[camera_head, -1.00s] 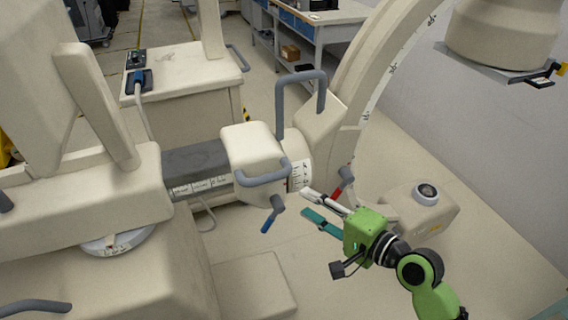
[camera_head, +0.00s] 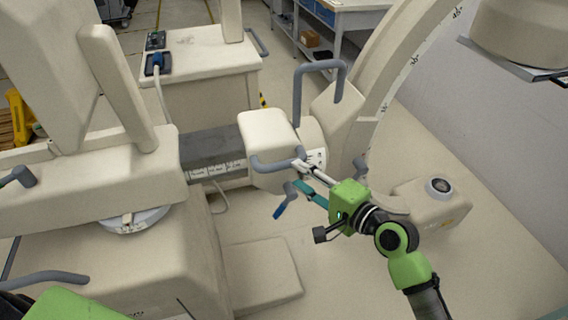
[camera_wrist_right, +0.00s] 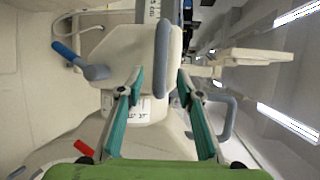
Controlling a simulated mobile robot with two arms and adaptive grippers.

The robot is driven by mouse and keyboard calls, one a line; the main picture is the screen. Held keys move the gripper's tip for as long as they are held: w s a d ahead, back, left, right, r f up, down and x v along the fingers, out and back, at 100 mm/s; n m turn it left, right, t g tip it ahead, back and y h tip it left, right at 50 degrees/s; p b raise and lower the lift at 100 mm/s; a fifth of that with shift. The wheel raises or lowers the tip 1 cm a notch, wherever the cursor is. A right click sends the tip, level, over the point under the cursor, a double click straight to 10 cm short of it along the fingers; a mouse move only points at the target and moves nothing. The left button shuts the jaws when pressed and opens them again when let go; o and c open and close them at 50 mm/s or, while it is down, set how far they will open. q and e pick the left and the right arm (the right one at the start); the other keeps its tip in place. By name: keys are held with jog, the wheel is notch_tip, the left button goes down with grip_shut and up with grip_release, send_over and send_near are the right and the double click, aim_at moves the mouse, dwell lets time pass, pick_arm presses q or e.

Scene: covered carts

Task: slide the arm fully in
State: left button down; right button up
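The sliding arm shows in the head view as a dark grey beam (camera_head: 212,146) with a scale strip, between the machine's column and a cream end block (camera_head: 270,132). A length of the beam is exposed. A grey U-shaped handle (camera_head: 270,166) is on the block's near side. My right gripper (camera_head: 300,176) is at the handle's right end. In the right wrist view, the gripper (camera_wrist_right: 158,82) has its fingers apart, with the grey handle (camera_wrist_right: 162,50) showing between and beyond them. Contact cannot be told. My left gripper is out of view; part of my green left arm shows bottom left.
A blue-tipped lever (camera_head: 283,204) hangs below the block, close to the right gripper. A tall grey handle (camera_head: 320,66) and the large C-shaped arc (camera_head: 412,62) stand to the right. A cart (camera_head: 205,68) stands behind. Floor is clear at the lower right.

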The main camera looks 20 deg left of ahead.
aim_at(287, 167)
jog(key=shift+p+x, duration=0.3)
jog(key=shift+x, duration=3.2)
grip_shut()
